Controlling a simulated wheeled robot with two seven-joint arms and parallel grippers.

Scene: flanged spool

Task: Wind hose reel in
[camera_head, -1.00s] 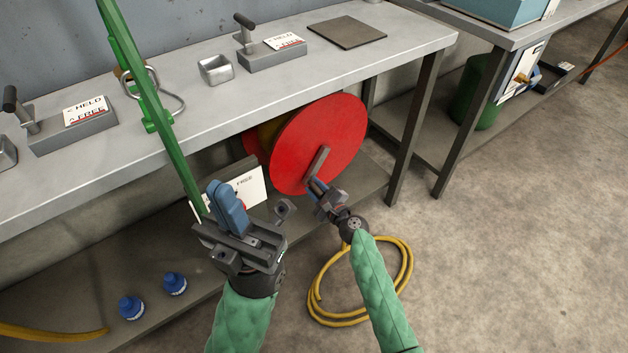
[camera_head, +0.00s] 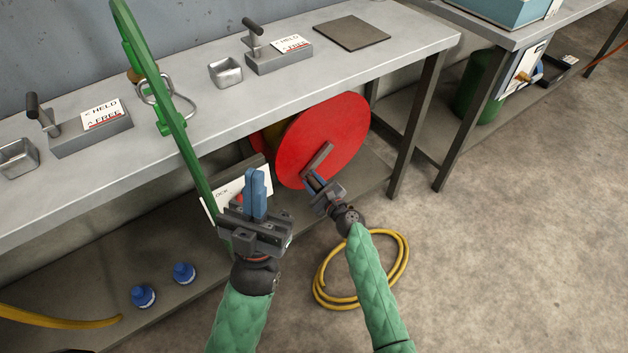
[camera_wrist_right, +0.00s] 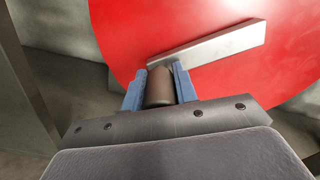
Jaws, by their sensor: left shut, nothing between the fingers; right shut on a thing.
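The hose reel is a red flanged spool (camera_head: 330,130) under the workbench; a yellowish core shows behind its front disc. A grey crank arm (camera_head: 320,157) lies across the disc. My right gripper (camera_head: 314,183) is shut on the crank's brown handle (camera_wrist_right: 160,88), with a blue finger on each side of it in the right wrist view. My left gripper (camera_head: 257,193) is shut and empty, blue fingers pointing up, left of the reel. A yellow hose (camera_head: 398,270) lies coiled on the floor, partly behind my right forearm. A white card (camera_head: 226,196) is partly hidden behind my left gripper.
The bench top (camera_head: 215,115) carries two lever blocks marked HELD and FREE (camera_head: 90,130), metal cups (camera_head: 225,73) and a dark plate (camera_head: 352,33). A green bar (camera_head: 180,125) rises at the left. Two blue-capped items (camera_head: 184,273) sit on the lower shelf. Floor at right is clear.

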